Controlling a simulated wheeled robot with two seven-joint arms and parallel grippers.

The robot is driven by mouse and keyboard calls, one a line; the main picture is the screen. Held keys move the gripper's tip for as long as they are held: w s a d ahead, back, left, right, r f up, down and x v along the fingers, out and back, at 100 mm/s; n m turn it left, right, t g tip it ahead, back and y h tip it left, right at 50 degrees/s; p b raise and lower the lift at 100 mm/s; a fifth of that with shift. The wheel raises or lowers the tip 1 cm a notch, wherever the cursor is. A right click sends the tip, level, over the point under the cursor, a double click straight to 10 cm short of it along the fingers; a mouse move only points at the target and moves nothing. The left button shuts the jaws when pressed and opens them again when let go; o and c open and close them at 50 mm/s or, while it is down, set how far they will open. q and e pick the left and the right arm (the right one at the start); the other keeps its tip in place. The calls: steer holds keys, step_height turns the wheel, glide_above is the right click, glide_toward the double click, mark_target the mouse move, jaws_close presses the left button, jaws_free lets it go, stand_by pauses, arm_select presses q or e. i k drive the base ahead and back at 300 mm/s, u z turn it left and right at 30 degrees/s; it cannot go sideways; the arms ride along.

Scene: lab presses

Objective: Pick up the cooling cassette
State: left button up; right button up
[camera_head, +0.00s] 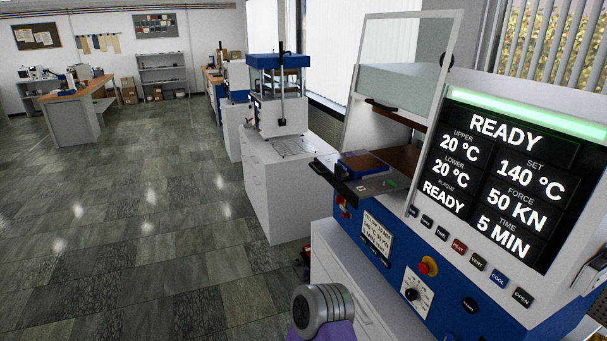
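A flat brown block with a blue edge (364,165) lies on the pulled-out tray (382,184) of the near press; I cannot tell whether it is the cooling cassette. No other thing is clearly recognisable as the cassette. A rounded grey link with a purple part at the bottom centre looks like my own arm. Neither of my grippers can be made out in this view.
The near press has a blue front, a raised clear guard (399,75) and a lit display (500,180) reading READY. A white cabinet (275,190) with a smaller blue-topped press (279,95) stands behind. The tiled floor (140,220) on the left is open.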

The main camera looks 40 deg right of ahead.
mark_target(359, 166)
steer(key=u, duration=0.2)
steer(key=i, duration=1.05)
steer(key=z, duration=0.75)
steer(key=i, duration=1.3)
steer(key=z, duration=1.3)
